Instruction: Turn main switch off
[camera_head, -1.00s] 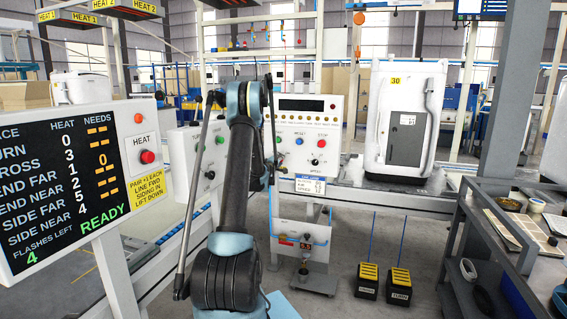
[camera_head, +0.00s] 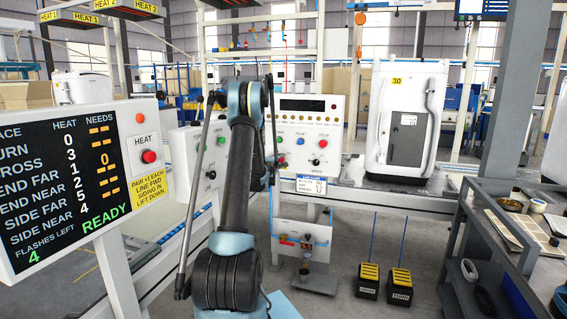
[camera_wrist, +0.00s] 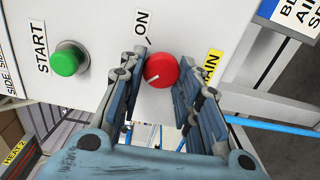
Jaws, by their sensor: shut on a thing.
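The main switch is a red round knob (camera_wrist: 161,70) with a short white pointer line, set on a pale panel in the wrist view. The pointer lies on its lower-left side, apart from the tick at the ON label (camera_wrist: 142,22). A yellow label (camera_wrist: 209,66), partly hidden and ending in "AIN", is on its right. My gripper (camera_wrist: 160,76) has its blue-grey fingers on either side of the knob and is shut on it. In the head view, my arm hides the knob and most of the gripper.
A green START button (camera_wrist: 68,58) sits left of the knob, close to the left finger. The control panel (camera_head: 309,104) has more buttons to the right of my arm. A white machine (camera_head: 408,65) stands further right. Two black-yellow boxes (camera_head: 369,280) (camera_head: 399,286) stand on the floor.

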